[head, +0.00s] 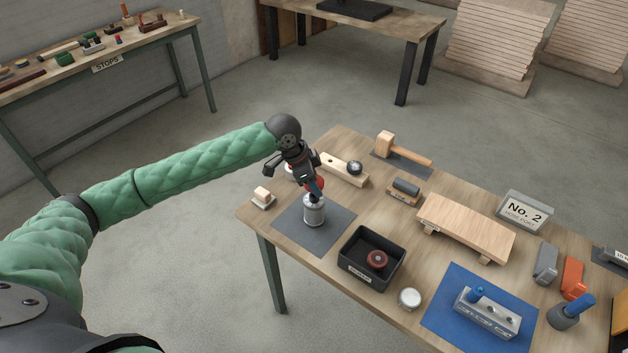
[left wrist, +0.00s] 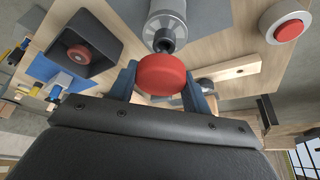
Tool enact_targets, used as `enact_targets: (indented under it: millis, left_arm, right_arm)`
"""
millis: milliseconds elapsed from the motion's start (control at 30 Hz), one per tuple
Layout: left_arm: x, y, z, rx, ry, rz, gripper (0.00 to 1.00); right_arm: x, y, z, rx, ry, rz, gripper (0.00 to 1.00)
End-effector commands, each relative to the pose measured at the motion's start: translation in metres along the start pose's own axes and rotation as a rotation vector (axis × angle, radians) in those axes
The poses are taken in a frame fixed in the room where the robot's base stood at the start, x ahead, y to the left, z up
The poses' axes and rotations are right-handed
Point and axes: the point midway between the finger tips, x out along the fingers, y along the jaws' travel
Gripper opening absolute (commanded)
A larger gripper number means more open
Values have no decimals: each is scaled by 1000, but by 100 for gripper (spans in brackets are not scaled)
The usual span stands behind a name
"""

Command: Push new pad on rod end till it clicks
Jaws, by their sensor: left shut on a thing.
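My left gripper (head: 315,190) is shut on a red round pad (left wrist: 162,73), held between its blue fingers in the left wrist view. In the head view it is right above a silver cylinder (head: 314,211) standing upright on a dark grey mat (head: 285,228). The cylinder's dark rod end (left wrist: 165,42) shows just past the pad in the left wrist view. The pad is very close to it; I cannot tell whether they touch. Another dark red pad (head: 377,260) lies in a black tray (head: 356,278). My right gripper is not in view.
A white round tin (head: 410,298) sits right of the tray. A wooden board (head: 467,226) and a blue mat (head: 445,325) with a metal block are farther right. A small block (head: 263,197) is at left.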

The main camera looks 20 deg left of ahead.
Motion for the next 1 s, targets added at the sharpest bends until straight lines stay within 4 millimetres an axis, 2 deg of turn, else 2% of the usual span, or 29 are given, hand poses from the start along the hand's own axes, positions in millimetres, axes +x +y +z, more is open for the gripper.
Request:
enact_targets:
  millis: [1000]
  left_arm:
    - [19,0,8,0,0,0,26]
  right_arm:
    - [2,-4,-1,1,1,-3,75]
